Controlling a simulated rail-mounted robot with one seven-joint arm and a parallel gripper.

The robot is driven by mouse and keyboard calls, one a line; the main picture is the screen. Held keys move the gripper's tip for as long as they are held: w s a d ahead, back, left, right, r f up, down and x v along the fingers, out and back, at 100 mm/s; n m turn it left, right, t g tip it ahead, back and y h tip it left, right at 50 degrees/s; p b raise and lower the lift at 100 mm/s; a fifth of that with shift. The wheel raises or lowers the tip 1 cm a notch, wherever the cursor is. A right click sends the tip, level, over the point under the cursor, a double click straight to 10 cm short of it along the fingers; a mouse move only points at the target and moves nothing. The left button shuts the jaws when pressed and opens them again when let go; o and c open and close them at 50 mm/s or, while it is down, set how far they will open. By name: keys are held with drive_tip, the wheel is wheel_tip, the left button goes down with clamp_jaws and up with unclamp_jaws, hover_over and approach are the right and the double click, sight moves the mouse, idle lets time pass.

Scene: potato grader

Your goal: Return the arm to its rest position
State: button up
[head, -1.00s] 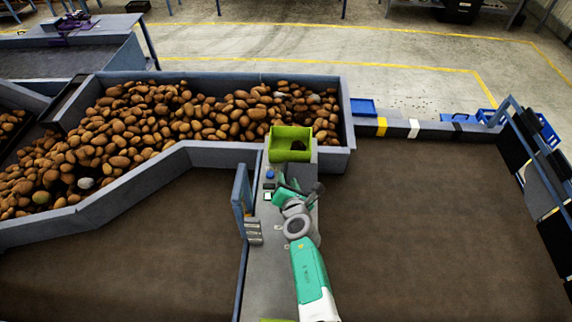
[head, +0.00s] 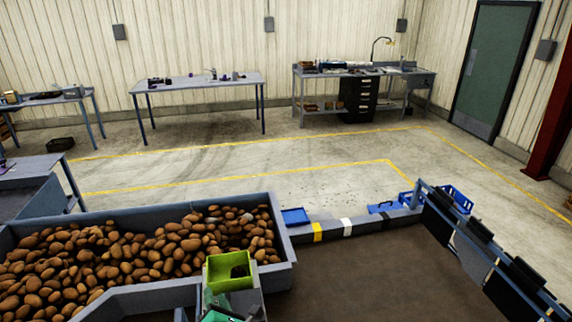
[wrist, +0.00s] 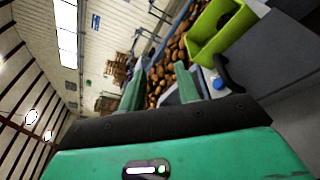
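My gripper (wrist: 160,88) shows in the wrist view with its two green fingers apart and nothing between them. Potatoes (wrist: 170,60) show in the background behind the fingers. The wrist view is strongly tilted and takes in the roof and wall. In the head view only a green and white part of my arm (head: 218,312) shows at the bottom edge, just below a lime-green bin (head: 228,284). The gripper's fingers cannot be made out there. The bin also shows at the upper right of the wrist view (wrist: 204,48), with a dark content.
A grey-blue trough (head: 279,282) full of potatoes lies left of the bin. A brown belt (head: 370,275) stretches right, bounded by a blue rail with dark panels (head: 480,230). A blue tray (head: 295,216) sits behind the trough. Workbenches (head: 195,83) stand at the back wall.

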drive_tip(key=s+d+r+m+t+h, duration=0.1)
drive_tip(key=s+r+m+t, duration=0.15)
drive_tip(key=r+m, duration=0.9)
drive_tip(key=s+r+m+t+h, duration=0.1)
drive_tip(key=r+m+t, duration=0.25)
drive_tip(key=r, duration=1.65)
drive_tip(key=s+d+r+m+t+h, duration=0.2)
drive_tip(key=s+d+r+m, duration=0.35)
drive_tip(key=r, duration=0.25)
drive_tip(key=s+d+r+m+t+h, duration=0.1)
drive_tip(key=s+d+r+m+h, duration=0.2)
drive_tip(key=s+d+r+m, duration=0.3)
drive_tip(key=s+d+r+m+t, duration=0.1)
drive_tip(key=s+d+r+m, duration=0.4)
drive_tip(key=s, duration=0.7)
wheel_tip(320, 180, up, 2)
drive_tip(key=shift+s+d+r, duration=0.15)
drive_tip(key=shift+s+d, duration=0.05)
drive_tip(key=shift+d, duration=0.9)
